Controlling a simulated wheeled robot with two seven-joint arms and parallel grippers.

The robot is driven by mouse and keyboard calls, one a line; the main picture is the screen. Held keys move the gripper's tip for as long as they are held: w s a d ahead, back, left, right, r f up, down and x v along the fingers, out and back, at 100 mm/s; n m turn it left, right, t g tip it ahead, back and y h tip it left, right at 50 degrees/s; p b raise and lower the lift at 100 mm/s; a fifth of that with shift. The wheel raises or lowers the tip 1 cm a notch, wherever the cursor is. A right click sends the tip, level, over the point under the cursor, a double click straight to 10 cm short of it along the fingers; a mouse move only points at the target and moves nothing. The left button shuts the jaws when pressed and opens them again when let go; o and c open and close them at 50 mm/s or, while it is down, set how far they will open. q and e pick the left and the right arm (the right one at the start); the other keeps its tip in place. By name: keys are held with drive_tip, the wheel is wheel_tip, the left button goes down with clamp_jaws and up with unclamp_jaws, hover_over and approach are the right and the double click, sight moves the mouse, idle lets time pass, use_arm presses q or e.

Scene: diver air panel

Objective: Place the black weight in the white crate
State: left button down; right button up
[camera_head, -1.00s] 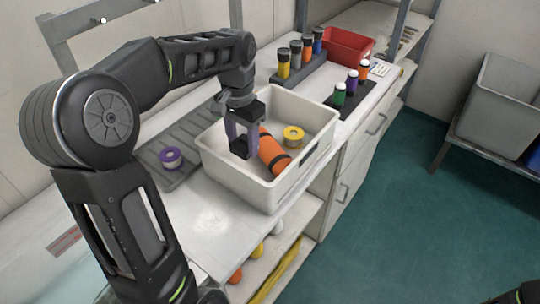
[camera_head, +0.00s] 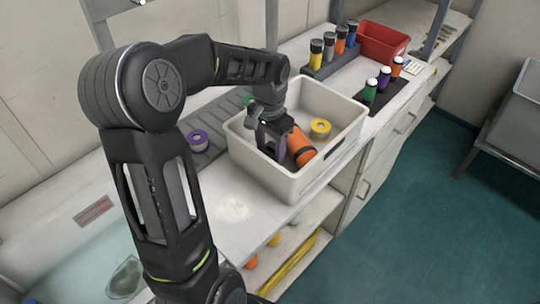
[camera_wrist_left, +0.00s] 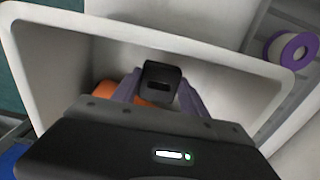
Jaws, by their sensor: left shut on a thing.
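The white crate (camera_head: 245,168) stands on the bench in the head view, and its walls also surround the gripper in the wrist view (camera_wrist_left: 52,28). My left gripper (camera_head: 270,146) points down inside the crate. Its purple fingers (camera_wrist_left: 160,92) are shut on the black weight (camera_wrist_left: 161,76), a small dark block. The weight (camera_head: 267,151) is low in the crate, left of an orange cylinder (camera_head: 301,146). I cannot tell if it touches the crate floor. My right gripper is out of view.
A yellow roll (camera_head: 320,127) lies in the crate beside the orange cylinder. A purple-rimmed roll (camera_head: 197,141) is on a grey rack left of the crate. Several bottles and a red bin (camera_head: 383,43) stand farther back. Bare bench (camera_head: 235,208) is in front.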

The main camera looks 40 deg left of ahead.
sight(270, 151)
use_arm(q)
drive_tip(key=shift+f, duration=1.55)
drive_tip(key=c, duration=0.6)
unclamp_jaws()
drive_tip(key=shift+f, duration=0.15)
wheel_tip(270, 151, up, 12)
drive_tip(key=shift+r, duration=0.15)
drive_tip(key=shift+d, duration=0.1)
